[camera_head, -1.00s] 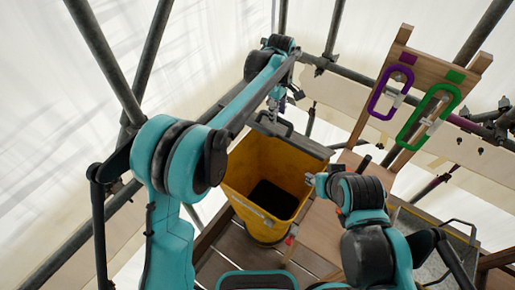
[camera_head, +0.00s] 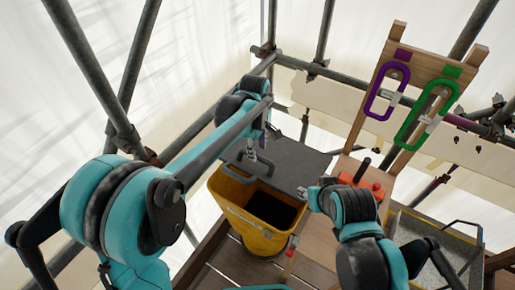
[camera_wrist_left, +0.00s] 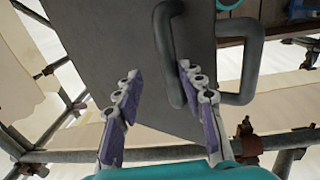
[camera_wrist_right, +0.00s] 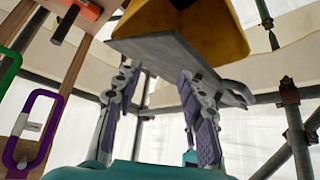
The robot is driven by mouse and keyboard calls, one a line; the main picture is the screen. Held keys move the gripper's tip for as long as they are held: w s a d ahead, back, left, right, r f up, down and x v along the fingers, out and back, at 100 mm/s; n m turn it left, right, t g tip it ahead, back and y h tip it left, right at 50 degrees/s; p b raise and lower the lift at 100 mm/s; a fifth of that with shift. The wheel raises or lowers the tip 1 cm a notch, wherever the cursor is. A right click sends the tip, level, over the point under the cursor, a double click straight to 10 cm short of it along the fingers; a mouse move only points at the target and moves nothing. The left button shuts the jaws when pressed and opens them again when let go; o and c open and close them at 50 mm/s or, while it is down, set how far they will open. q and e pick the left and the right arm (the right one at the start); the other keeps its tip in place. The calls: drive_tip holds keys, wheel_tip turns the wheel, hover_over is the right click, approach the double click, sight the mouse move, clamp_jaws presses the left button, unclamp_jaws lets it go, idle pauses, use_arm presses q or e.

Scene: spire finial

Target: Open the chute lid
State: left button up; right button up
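The yellow chute (camera_head: 247,232) stands centre in the head view, with its dark opening visible. Its grey lid (camera_head: 292,158) slants up and back from the far rim, clear of much of the opening. A dark loop handle (camera_wrist_left: 240,75) is fixed to the lid. My left gripper (camera_head: 254,157) is over the lid near the handle. In the left wrist view its purple-padded fingers (camera_wrist_left: 160,90) are apart, with one handle bar showing between or just past the tips; contact is unclear. My right gripper (camera_wrist_right: 160,85) is open and empty before the lid's edge, right of the chute.
A wooden board (camera_head: 425,75) with a purple carabiner (camera_head: 387,92) and a green carabiner (camera_head: 427,115) stands at the right. An orange item (camera_head: 372,188) lies on the wooden bench. Scaffold tubes surround the area. Planks (camera_head: 225,268) lie below the chute.

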use_arm(q)
drive_tip(key=shift+r, duration=0.15)
wheel_tip(320, 180, up, 8)
drive_tip(key=w+d+p, duration=0.1)
drive_tip(key=w+p, duration=0.1)
drive_tip(key=p, duration=0.4)
drive_tip(key=shift+d+r, duration=0.15)
drive_tip(key=shift+d, duration=0.1)
idle(0.7)
